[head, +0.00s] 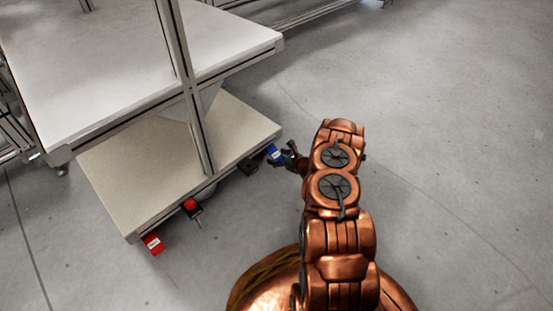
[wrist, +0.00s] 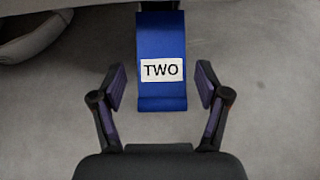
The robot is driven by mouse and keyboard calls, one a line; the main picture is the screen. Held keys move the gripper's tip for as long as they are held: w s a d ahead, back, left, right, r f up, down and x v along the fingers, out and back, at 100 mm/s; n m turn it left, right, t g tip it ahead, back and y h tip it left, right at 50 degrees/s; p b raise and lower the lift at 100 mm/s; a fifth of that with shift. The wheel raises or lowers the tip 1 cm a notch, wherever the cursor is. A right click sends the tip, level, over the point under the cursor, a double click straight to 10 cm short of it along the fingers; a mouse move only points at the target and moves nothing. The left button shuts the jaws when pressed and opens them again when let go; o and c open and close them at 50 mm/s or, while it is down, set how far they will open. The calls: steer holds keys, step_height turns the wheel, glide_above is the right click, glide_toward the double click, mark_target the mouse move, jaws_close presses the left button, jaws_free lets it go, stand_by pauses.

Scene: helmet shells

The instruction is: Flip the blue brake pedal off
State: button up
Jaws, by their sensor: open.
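The blue brake pedal (wrist: 161,97) carries a white label reading TWO and fills the upper middle of the wrist view. It also shows in the head view (head: 273,153), small, at the right corner of the cart's lower shelf. My gripper (wrist: 161,84) is open, with one finger on each side of the pedal and a visible gap to both. In the head view my gripper (head: 290,155) is beside the pedal, small and partly hidden by my arm.
The cart has a beige lower shelf (head: 150,170), a grey upper shelf (head: 110,60) and a metal post (head: 185,80). A red pedal (head: 153,244) sits at the shelf's near corner, and a red knob (head: 190,204) at its front edge. Open floor (head: 450,130) lies to the right.

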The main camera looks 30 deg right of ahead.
steer(key=shift+w+a+f, duration=0.1)
steer(key=shift+w+f, duration=0.1)
steer(key=shift+w, duration=0.3)
jaws_close()
stand_by(0.4)
